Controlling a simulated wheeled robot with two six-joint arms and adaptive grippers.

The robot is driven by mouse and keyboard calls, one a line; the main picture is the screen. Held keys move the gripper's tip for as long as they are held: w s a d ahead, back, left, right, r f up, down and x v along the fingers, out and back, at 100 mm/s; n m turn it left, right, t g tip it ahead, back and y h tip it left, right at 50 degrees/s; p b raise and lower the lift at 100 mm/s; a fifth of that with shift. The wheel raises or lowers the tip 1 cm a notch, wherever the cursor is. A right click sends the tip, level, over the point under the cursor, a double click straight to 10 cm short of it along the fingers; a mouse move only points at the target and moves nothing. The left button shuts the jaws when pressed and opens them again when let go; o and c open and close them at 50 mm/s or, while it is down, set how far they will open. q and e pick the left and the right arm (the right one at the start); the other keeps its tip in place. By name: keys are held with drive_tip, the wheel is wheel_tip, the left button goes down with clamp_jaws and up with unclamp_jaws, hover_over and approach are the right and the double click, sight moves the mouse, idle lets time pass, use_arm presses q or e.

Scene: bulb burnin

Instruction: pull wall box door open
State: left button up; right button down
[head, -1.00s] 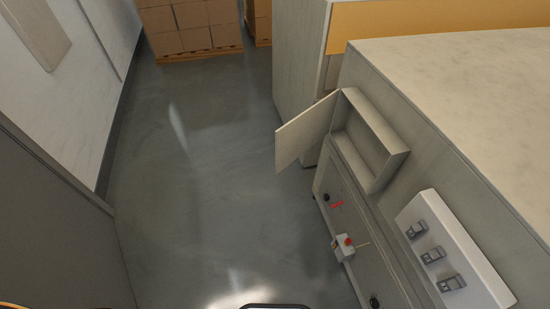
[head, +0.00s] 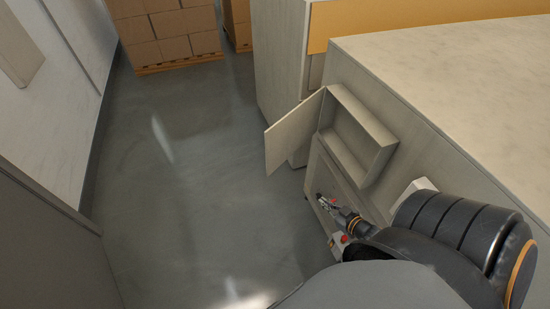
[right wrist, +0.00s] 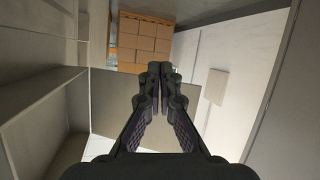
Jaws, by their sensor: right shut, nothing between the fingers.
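The wall box (head: 376,160) is a shallow open-fronted grey box on the side of the large pale cabinet. Its flat door (head: 292,133) stands swung out, hinged at the box's far edge. My right gripper (head: 325,202) is shut and empty, below and in front of the box. In the right wrist view the shut fingertips (right wrist: 158,70) overlap the door panel (right wrist: 112,118), with the box (right wrist: 45,108) to the left. I cannot tell whether the fingers touch the door. My left gripper is not in view.
A red-buttoned control (head: 341,240) sits on the lower panel near my right arm. A white switch panel (head: 412,190) is mostly hidden by that arm. Stacked cartons (head: 165,35) stand at the back. The floor (head: 180,200) to the left is clear.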

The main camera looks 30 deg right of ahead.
drive_tip(key=w+a+r+n+t+y, duration=0.1)
drive_tip(key=w+a+r+t+y, duration=0.15)
drive_tip(key=r, duration=0.45)
drive_tip(key=w+a+r+n+t+y, duration=0.15)
drive_tip(key=a+r, duration=0.25)
drive_tip(key=r, duration=0.4)
drive_tip(key=b, duration=0.4)
approach(271, 157)
drive_tip(key=shift+m+y, duration=0.3)
drive_tip(key=shift+m, duration=0.15)
drive_tip(key=x, duration=0.5)
drive_tip(key=shift+w, duration=0.4)
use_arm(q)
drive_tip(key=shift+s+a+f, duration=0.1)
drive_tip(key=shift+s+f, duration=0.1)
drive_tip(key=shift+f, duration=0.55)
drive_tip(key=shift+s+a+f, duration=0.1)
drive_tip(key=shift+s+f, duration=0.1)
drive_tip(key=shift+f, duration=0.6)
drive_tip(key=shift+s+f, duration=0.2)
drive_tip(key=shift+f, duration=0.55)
use_arm(e)
drive_tip(key=shift+w+a+r, duration=0.15)
drive_tip(key=shift+w+a, duration=0.05)
drive_tip(key=shift+w, duration=0.3)
